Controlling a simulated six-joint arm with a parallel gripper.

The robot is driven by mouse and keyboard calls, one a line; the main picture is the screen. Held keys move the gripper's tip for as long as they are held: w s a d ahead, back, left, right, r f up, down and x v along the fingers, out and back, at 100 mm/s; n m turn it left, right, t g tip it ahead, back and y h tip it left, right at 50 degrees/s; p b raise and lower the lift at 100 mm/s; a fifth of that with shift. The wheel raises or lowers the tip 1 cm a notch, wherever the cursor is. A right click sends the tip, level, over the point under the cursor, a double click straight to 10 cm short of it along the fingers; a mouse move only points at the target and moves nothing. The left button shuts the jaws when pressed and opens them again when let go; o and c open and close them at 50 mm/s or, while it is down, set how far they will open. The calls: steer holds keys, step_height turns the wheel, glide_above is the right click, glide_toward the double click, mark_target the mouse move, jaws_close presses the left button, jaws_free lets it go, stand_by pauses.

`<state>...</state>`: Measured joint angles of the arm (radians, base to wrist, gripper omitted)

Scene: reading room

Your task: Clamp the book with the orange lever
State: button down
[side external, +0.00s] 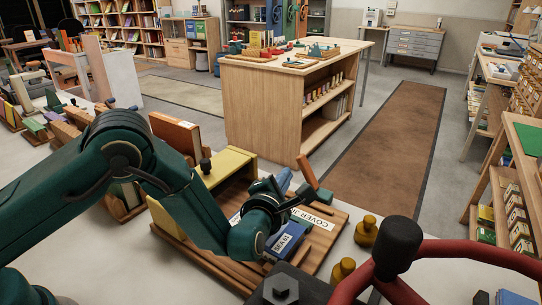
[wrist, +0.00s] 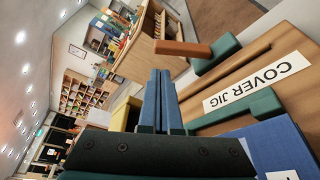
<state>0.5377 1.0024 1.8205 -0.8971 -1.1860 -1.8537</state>
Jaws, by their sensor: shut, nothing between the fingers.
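The orange lever (side external: 309,172) stands up, tilted, at the far side of the wooden cover jig (side external: 322,238). In the wrist view the lever (wrist: 183,48) is a bar beside a green block (wrist: 216,55). The blue book (side external: 288,240) lies on the jig with a white label, partly hidden by my wrist; its blue cover (wrist: 280,145) also shows at lower right in the wrist view. My gripper (side external: 283,178) is shut and empty, just left of the lever. In the wrist view its blue fingers (wrist: 160,75) are together, and the lever appears beyond their tips; contact cannot be told.
A yellow bracket (side external: 228,165) and an upright brown board (side external: 175,133) stand left of the jig. Brass knobs (side external: 366,230) stand at its right, near a red curved handle (side external: 450,250). A wooden cabinet (side external: 262,105) stands behind, across a gap of floor.

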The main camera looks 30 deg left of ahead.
mark_target(308, 173)
steer(key=shift+x, duration=3.25)
